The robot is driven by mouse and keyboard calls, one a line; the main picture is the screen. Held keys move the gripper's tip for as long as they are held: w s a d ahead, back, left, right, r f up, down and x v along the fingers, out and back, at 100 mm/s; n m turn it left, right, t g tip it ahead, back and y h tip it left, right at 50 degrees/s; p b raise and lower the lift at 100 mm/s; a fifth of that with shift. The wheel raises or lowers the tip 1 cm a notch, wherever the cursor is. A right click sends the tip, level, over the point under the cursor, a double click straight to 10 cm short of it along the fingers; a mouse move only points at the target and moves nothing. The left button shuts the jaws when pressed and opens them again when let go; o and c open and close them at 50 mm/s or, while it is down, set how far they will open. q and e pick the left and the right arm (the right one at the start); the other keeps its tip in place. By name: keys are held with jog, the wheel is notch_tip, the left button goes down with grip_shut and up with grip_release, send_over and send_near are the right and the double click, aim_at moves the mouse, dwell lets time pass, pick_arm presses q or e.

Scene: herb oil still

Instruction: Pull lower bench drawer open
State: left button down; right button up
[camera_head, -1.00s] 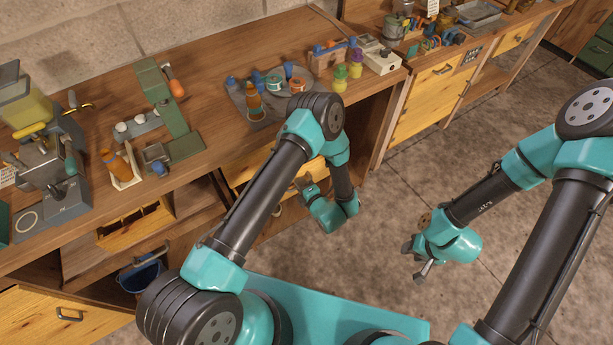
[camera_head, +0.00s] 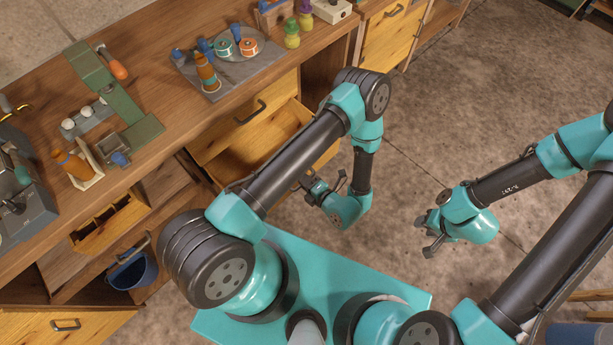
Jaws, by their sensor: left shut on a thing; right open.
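The lower bench drawer (camera_head: 262,140) is pulled out from the bench, and its empty-looking wooden inside shows below the upper drawer. My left arm crosses in front and hides part of the drawer. My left gripper (camera_head: 316,188) is at the drawer's front, shut on what appears to be its handle; the handle itself is mostly hidden. The upper drawer (camera_head: 240,122) is shut, with a dark handle. My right gripper (camera_head: 430,233) is open and empty above the floor, well to the right of the drawer.
A grey tray (camera_head: 222,80) with an amber bottle and tape-like rolls stands on the bench top. A blue bucket (camera_head: 133,270) sits under the bench.

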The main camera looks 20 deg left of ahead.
pick_arm(q)
jog(key=c, duration=1.2)
grip_release()
jog(key=shift+o, duration=0.2)
jog(key=shift+d, duration=0.1)
jog(key=v, duration=1.1)
jog(key=shift+d, duration=0.3)
jog(key=shift+s+a, duration=0.1)
jog(key=x, duration=1)
jog(key=shift+a, duration=0.3)
jog(key=shift+d, duration=0.15)
jog(key=v, duration=0.9)
jog(key=shift+d, duration=0.2)
